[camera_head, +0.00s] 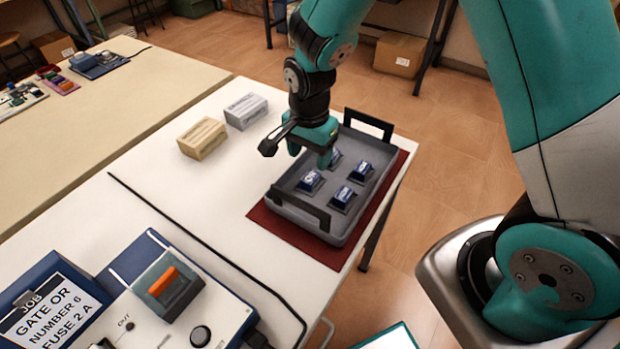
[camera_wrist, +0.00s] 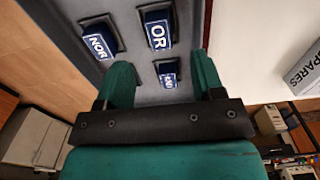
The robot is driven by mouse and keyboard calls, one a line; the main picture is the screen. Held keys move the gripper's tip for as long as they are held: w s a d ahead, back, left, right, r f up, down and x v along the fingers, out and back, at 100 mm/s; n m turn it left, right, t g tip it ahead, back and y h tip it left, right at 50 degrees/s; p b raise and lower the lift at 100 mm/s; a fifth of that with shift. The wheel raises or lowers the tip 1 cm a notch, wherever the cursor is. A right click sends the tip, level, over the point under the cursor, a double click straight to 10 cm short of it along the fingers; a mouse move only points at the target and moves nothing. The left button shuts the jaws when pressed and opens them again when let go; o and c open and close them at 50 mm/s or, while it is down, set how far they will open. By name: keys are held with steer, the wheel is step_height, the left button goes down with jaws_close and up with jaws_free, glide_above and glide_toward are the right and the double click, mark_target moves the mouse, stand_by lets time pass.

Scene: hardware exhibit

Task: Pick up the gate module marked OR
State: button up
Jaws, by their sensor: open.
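The OR module (camera_wrist: 157,32) is a dark block with a blue label marked OR, in the upper middle of the wrist view. In the head view it appears to be the near-left block (camera_head: 310,181) in the grey tray (camera_head: 284,206). My gripper (camera_head: 311,155) is open and empty above the tray's left side. In the wrist view my fingers (camera_wrist: 163,75) are spread, with the OR module ahead of their tips and a smaller-looking module (camera_wrist: 167,73) between them, its label hard to read. The NOR module (camera_wrist: 98,42) lies left of the OR module.
The tray has two dark upright handles and stands on a red mat (camera_head: 270,222) near the table edge. A job panel (camera_head: 50,315) reads GATE OR. A black cable crosses the white table.

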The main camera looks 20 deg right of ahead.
mark_target(310, 177)
steer(key=shift+d+f+p, duration=0.15)
steer(key=shift+f+p, duration=0.35)
steer(key=shift+f, duration=2.9)
steer(key=c, duration=1)
